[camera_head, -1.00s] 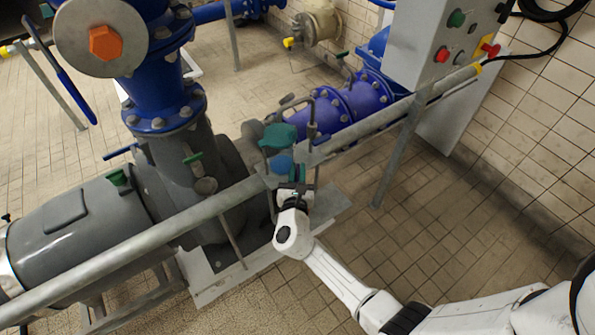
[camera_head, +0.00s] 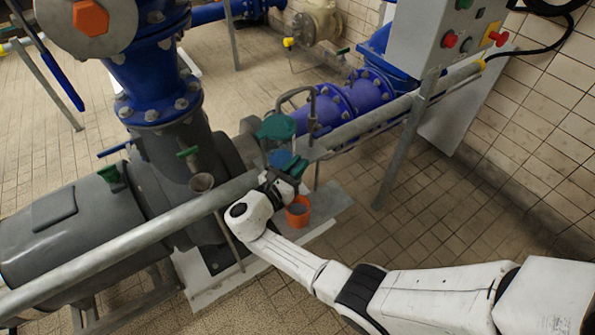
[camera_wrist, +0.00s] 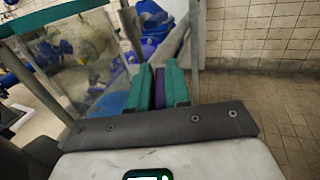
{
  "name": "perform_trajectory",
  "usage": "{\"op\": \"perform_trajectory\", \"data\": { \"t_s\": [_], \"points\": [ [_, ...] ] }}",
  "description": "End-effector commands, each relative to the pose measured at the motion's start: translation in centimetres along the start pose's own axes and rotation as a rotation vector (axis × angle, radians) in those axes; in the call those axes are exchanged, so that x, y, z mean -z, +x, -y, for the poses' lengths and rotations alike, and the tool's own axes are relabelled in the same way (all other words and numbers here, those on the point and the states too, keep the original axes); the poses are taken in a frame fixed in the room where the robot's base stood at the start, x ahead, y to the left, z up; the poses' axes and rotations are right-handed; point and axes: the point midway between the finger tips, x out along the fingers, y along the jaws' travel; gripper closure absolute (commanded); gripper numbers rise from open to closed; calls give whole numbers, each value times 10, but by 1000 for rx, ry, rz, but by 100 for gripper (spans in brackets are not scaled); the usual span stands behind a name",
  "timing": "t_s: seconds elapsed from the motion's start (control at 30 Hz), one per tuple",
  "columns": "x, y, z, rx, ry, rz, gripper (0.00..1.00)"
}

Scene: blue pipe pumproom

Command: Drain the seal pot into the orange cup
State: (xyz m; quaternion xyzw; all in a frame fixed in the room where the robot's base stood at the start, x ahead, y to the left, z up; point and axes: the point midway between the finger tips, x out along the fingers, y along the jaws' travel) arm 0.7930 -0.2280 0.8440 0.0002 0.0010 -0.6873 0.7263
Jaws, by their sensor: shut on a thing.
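A pot with a teal lid (camera_head: 277,127) and a blue lower part (camera_head: 279,157), which I take for the seal pot, stands by the grey rail. A clear vessel wall (camera_wrist: 62,58) with a teal rim fills the left of the wrist view. My gripper (camera_head: 291,167) is just below and right of the pot, tilted. Its teal fingers (camera_wrist: 158,88) are shut on a narrow purple piece (camera_wrist: 160,88), mostly hidden between them; I cannot tell what it belongs to. The orange cup (camera_head: 298,211) stands upright on the pale base plate, below and slightly right of my gripper.
The grey rail (camera_head: 150,238) runs diagonally past the pot, with a post (camera_head: 402,155) at right. The grey pump (camera_head: 70,228) and blue pipes (camera_head: 335,108) lie behind it. A control cabinet (camera_head: 440,40) stands at upper right. The tiled floor (camera_head: 460,220) at right is clear.

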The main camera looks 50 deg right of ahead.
Motion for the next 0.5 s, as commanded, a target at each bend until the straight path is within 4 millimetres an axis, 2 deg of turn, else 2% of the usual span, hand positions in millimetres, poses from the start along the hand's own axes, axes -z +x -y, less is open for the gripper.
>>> {"op": "perform_trajectory", "data": {
  "t_s": [0.2, 0.5],
  "points": [
    [3, -1, -2, 163, 2, 2, 100],
    [1, 0, -1, 304, 1, 2, 100]
  ]
}}
